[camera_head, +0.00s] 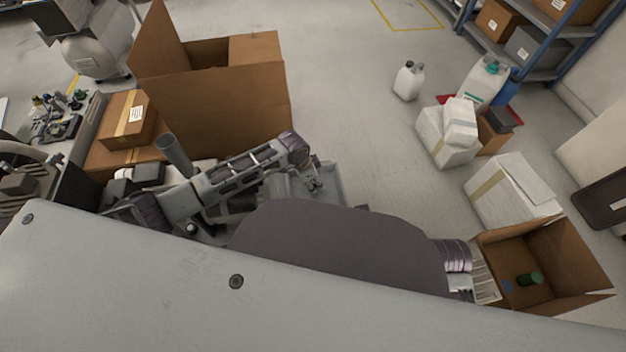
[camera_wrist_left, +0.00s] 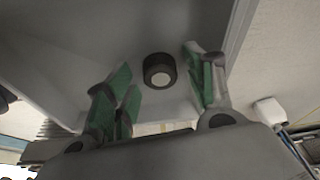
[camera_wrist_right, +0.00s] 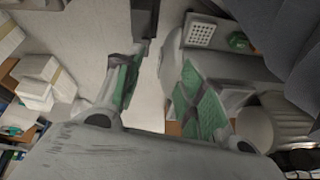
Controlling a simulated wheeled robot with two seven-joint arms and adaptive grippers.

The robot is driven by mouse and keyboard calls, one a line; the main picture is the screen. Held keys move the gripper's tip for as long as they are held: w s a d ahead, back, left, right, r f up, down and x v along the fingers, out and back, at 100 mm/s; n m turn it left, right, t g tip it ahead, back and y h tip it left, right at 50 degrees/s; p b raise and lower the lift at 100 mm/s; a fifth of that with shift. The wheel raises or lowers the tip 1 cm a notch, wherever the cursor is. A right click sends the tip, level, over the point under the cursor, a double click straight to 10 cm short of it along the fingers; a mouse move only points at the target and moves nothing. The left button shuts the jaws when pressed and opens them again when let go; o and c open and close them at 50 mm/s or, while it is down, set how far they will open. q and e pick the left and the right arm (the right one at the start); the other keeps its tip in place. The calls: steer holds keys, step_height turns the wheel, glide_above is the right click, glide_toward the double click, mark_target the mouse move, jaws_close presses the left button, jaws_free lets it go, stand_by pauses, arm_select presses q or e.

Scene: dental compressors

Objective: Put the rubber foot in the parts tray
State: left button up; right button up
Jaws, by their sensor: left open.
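The rubber foot (camera_wrist_left: 158,70) is a short black cylinder with a pale round centre. It shows in the left wrist view between the spread fingers of my left gripper (camera_wrist_left: 158,82), apparently against the grey tray floor. Both green-padded fingers stand apart from it. In the head view my left gripper (camera_head: 316,184) is low over the grey parts tray (camera_head: 342,190), and the foot cannot be made out there. The tray wall (camera_wrist_left: 236,35) also shows in the left wrist view. My right gripper (camera_wrist_right: 158,95) has its fingers apart and nothing between them.
A large open cardboard box (camera_head: 225,105) stands behind the tray. A smaller open box (camera_head: 570,255) with a green item is at the right. White cartons (camera_head: 510,190) and a white jug (camera_head: 409,82) stand on the floor. Clear floor lies right of the tray.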

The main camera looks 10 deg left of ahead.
arm_select(q)
steer(key=shift+r, duration=0.1)
steer(key=shift+a+r+p, duration=0.15)
steer(key=shift+r+p, duration=0.15)
steer(key=shift+r, duration=0.3)
steer(key=p+v, duration=0.1)
steer(key=v, duration=0.1)
steer(key=shift+s+a+r, duration=0.1)
steer(key=shift+s+r, duration=0.05)
steer(key=shift+r, duration=0.25)
steer(key=p+v, duration=0.2)
steer(key=v, duration=0.6)
steer(key=shift+p, duration=0.4)
arm_select(e)
steer(key=shift+s+d+f+g+h, duration=0.3)
steer(key=shift+d+f+g+h, duration=0.2)
steer(key=shift+d+g, duration=0.3)
